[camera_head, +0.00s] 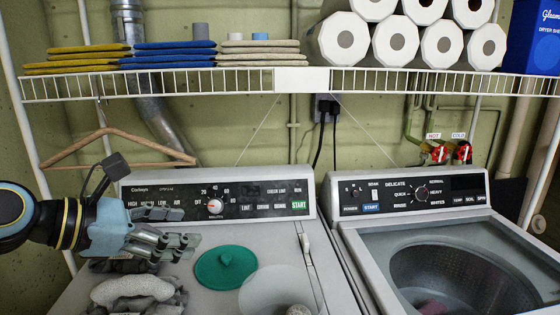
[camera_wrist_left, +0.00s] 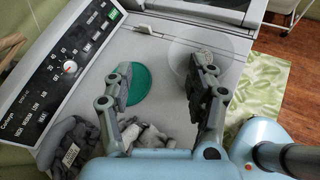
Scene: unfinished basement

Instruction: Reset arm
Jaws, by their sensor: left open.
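My left arm comes in from the left in the head view. Its gripper (camera_head: 172,243) hangs over the left part of the dryer top (camera_head: 200,290), close to the control panel. In the left wrist view the two fingers of the left gripper (camera_wrist_left: 163,85) are spread apart with nothing between them. Below the fingers lie a green round lid (camera_head: 225,265) and crumpled grey cloths (camera_head: 130,292); the green lid also shows in the left wrist view (camera_wrist_left: 138,84). My right gripper is in neither view.
A clear disc (camera_head: 275,290) lies right of the green lid. An open washer (camera_head: 470,275) stands at right. A wire shelf (camera_head: 200,84) above holds folded cloths (camera_head: 175,52) and paper rolls (camera_head: 345,40). A wooden hanger (camera_head: 150,133) hangs near my left arm.

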